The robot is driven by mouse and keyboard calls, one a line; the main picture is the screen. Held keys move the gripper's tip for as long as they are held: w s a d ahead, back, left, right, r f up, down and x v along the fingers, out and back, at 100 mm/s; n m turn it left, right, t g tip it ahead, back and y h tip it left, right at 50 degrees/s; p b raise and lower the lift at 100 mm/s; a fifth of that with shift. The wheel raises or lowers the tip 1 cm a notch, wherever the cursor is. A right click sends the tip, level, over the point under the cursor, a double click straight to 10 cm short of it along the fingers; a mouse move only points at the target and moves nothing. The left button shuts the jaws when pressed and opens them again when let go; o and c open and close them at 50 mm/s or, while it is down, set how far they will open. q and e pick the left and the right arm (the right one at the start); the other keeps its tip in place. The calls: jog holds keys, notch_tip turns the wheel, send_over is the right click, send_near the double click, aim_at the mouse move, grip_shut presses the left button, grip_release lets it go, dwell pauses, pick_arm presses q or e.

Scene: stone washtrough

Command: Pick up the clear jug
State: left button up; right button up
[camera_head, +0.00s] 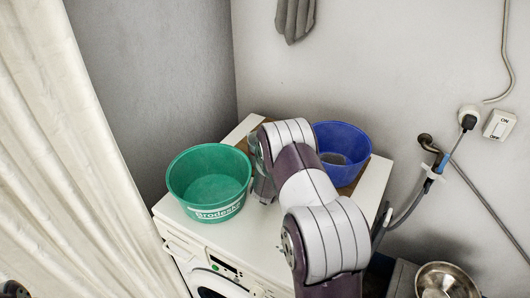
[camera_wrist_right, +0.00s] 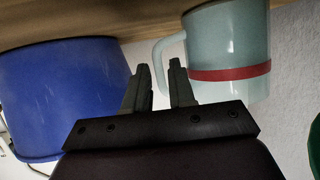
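The clear jug (camera_wrist_right: 228,45) is pale, translucent blue-green with a red band, and appears upside down in the right wrist view. Its handle (camera_wrist_right: 160,60) faces left. My right gripper (camera_wrist_right: 159,66) is open, and the handle shows in the gap between its fingertips; I cannot tell whether they touch it. My left gripper is not in view.
A green tub (camera_head: 209,182) stands left of the jug on the white washing machine (camera_head: 262,240). A blue tub (camera_head: 343,145) stands behind my arm on a brown board; it also shows in the wrist view (camera_wrist_right: 60,95). A metal bowl (camera_head: 445,281) is at lower right.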

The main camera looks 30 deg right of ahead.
jog(key=x, duration=0.3)
jog(key=shift+s, duration=0.1)
grip_shut()
dwell(1.2)
